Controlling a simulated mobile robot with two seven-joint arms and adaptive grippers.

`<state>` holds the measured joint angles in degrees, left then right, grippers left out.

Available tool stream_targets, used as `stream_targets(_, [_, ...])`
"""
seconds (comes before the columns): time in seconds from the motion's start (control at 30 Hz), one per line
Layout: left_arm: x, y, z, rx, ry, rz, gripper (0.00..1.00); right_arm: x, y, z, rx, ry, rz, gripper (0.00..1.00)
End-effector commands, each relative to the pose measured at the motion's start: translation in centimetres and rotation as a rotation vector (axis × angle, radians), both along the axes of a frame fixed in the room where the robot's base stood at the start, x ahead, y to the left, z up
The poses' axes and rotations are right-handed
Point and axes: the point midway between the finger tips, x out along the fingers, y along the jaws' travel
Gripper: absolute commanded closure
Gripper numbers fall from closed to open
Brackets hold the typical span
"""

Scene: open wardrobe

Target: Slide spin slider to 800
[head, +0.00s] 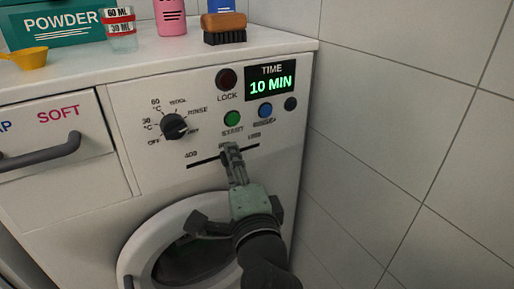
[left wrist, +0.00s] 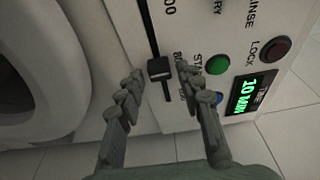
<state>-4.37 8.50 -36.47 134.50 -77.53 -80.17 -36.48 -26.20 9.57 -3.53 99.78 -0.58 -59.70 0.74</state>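The spin slider is a dark slot (head: 203,161) low on the washing machine's control panel, with a "400" label at its left end. In the left wrist view its dark knob (left wrist: 159,68) sits on the track, close to a partly hidden label beginning "80". My left gripper (left wrist: 159,74) is open, with one finger on each side of the knob and a visible gap to each. In the head view my left gripper (head: 230,150) covers the middle of the slot and hides the knob. My right gripper is not in view.
Above the slot are a green start button (head: 232,118), a blue button (head: 265,110), a lock button (head: 226,79) and a display (head: 270,83) reading 10 MIN. A dial (head: 174,127) is to the left. The round door (head: 135,240) is below. A tiled wall (head: 400,130) stands at right.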

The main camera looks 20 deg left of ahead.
Motion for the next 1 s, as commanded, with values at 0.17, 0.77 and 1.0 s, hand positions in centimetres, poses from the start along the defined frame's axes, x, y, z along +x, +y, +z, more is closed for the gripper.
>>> stream_targets(0.17, [0.0,0.0,0.0,0.001,-0.001,0.001,0.59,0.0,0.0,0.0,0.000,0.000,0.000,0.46])
stream_targets(0.77, [-1.2,-1.5,0.0,-0.001,0.000,0.000,0.59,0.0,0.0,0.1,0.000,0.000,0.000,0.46])
stream_targets(1.0, [-2.4,-3.0,0.0,-0.001,0.000,0.001,0.59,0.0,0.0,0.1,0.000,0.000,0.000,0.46])
